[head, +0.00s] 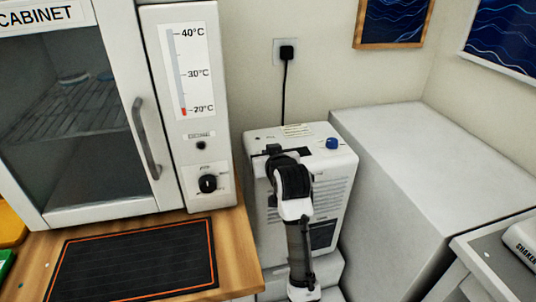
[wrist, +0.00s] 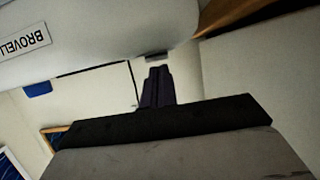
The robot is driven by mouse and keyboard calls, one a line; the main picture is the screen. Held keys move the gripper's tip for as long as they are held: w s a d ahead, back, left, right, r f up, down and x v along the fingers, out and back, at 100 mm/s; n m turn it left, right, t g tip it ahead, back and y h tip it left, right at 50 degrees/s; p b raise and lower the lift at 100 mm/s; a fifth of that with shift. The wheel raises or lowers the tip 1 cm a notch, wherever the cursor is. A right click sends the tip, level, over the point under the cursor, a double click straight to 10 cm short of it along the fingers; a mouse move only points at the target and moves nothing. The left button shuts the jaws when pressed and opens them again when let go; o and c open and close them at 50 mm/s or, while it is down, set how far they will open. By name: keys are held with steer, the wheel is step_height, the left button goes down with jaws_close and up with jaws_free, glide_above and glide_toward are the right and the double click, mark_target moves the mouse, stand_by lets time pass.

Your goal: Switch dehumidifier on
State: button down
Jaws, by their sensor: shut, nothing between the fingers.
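The dehumidifier (head: 345,165) is a white box with a vented front, standing between the wooden bench and a large pale box. A blue knob (head: 331,143) sits on the right of its top, and it also shows in the wrist view (wrist: 38,88). A pale label (head: 297,130) lies at the back of the top. My gripper (head: 273,149) is over the left part of the top, left of the knob and apart from it. In the wrist view my gripper (wrist: 157,75) has its dark fingers together and empty. My arm hides part of the front.
A black plug (head: 287,52) is in the wall socket, with its cord running down behind the dehumidifier. A white cabinet (head: 128,60) with a handle, thermometer scale and black dial (head: 207,183) stands left. The large pale box (head: 430,150) stands close on the right.

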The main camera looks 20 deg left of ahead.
steer(key=shift+f, duration=0.1)
steer(key=shift+s+f, duration=0.15)
steer(key=shift+f, duration=0.3)
steer(key=shift+r, duration=0.2)
steer(key=shift+r+p, duration=0.65)
steer(key=shift+r, duration=0.05)
